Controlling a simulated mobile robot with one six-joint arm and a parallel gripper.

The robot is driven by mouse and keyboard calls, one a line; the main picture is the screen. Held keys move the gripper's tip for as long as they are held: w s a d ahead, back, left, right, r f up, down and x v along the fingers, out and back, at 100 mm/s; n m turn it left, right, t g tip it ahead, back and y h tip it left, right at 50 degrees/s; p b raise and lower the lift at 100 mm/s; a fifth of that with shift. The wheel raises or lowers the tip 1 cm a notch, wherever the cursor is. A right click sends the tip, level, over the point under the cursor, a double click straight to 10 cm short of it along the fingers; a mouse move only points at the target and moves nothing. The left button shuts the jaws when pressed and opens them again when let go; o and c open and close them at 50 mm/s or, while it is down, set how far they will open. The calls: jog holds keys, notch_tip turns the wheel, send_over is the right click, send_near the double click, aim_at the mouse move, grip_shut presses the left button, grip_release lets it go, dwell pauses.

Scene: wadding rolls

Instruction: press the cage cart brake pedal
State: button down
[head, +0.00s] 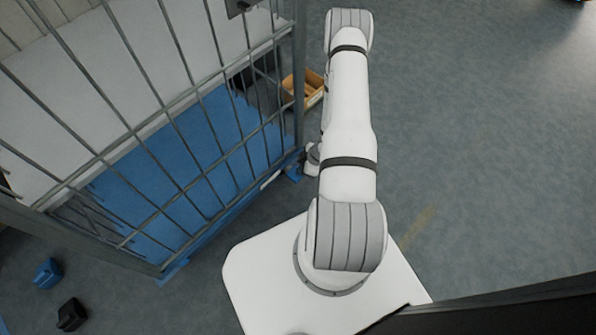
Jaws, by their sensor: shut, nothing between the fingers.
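The cage cart (290,95) fills the left side of the head view, with grey metal bars and a blue floor (215,130). A small blue part (293,172) shows low at its near right corner; I cannot tell whether it is the brake pedal. My white arm rises from its base and bends over at the top. A white and grey piece of my wrist shows low beside that corner, partly behind the arm. My gripper's fingers are hidden there, so I cannot see whether they touch anything.
A tan open box (303,88) lies on the floor behind the cart's right side. A blue item (47,273) and a black item (71,314) lie on the floor at the lower left. The grey floor (490,150) on the right is clear.

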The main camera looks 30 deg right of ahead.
notch_tip(320, 180, down, 3)
jog(key=shift+r+b, duration=0.1)
jog(key=shift+b, duration=0.6)
jog(key=shift+s+r, duration=0.1)
jog(key=shift+r, duration=0.2)
jog(key=shift+s+d+r+p, duration=0.25)
jog(key=shift+s+d+p, duration=0.15)
jog(key=shift+d, duration=0.25)
jog(key=shift+s+d+r+p, duration=0.2)
jog(key=shift+s+d+p, duration=0.15)
jog(key=shift+d, duration=0.25)
jog(key=p+v, duration=0.3)
jog(key=v, duration=0.4)
jog(key=shift+d+r, duration=0.15)
jog(key=shift+r, duration=0.2)
